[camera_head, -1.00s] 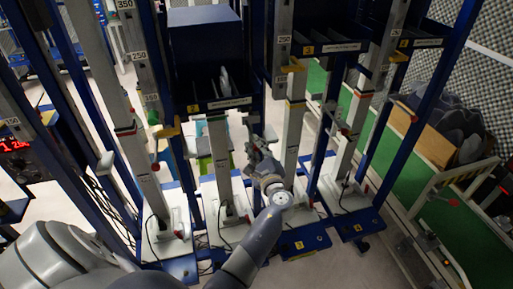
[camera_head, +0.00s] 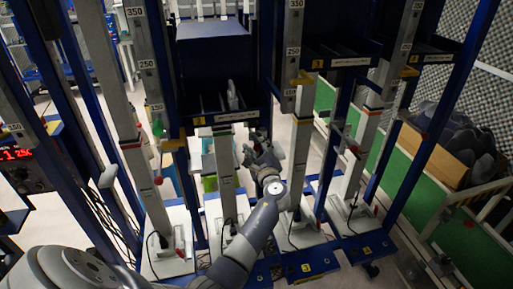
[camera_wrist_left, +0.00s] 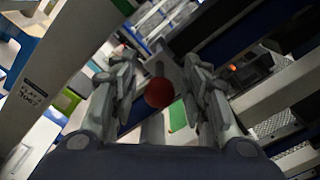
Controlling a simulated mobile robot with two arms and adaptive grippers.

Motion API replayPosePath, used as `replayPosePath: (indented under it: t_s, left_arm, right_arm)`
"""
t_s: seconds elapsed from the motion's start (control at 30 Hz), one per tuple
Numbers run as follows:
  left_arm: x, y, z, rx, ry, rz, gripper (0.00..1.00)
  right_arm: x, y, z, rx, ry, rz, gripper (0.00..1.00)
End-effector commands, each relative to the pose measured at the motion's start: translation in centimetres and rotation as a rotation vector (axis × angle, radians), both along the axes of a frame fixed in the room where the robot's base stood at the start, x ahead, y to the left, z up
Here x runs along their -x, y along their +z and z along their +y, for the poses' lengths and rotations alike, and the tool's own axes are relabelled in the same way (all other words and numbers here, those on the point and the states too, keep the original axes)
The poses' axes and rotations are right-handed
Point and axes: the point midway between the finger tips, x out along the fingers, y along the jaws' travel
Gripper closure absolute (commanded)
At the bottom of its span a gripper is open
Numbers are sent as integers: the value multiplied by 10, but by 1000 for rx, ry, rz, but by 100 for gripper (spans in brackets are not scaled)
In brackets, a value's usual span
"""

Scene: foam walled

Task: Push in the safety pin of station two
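A round red knob (camera_wrist_left: 159,92), which looks like the safety pin's head, shows in the left wrist view. It lies between the two fingers of my left gripper (camera_wrist_left: 160,72), with a gap on each side. The fingers are spread and hold nothing. In the head view my left gripper (camera_head: 258,146) is beside a grey upright post (camera_head: 299,150), below the dark blue shelf bins. The knob is not clear there, being hidden or too small. I cannot tell its depth from the fingers. My right gripper is in neither current view.
Several blue frames and grey posts with scales stand close around the arm. A blue bin (camera_head: 212,75) is left of the gripper. Blue base plates (camera_head: 305,264) are below. A green conveyor (camera_head: 455,235) and a cardboard box (camera_head: 437,160) are at the right.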

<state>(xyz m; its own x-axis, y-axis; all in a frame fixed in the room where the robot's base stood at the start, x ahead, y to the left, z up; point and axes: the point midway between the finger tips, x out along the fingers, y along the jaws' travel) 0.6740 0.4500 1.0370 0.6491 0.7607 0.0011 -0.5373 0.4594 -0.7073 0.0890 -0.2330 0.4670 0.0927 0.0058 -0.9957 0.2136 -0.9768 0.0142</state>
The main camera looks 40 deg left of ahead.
Motion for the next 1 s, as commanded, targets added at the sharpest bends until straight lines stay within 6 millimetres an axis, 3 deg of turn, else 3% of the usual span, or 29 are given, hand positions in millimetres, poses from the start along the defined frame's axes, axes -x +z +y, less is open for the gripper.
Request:
replayPosePath:
  t_s: [0.37,0.8,1.0]
  left_arm:
    - [7,-2,-9,2,-1,2,57]
    - [61,-3,-72,4,-2,2,57]
    - [74,-2,-88,3,-1,2,57]
  right_arm:
    - [2,0,-6,7,-1,4,100]
    - [1,0,-3,4,0,2,100]
    - [1,0,-2,4,0,2,100]
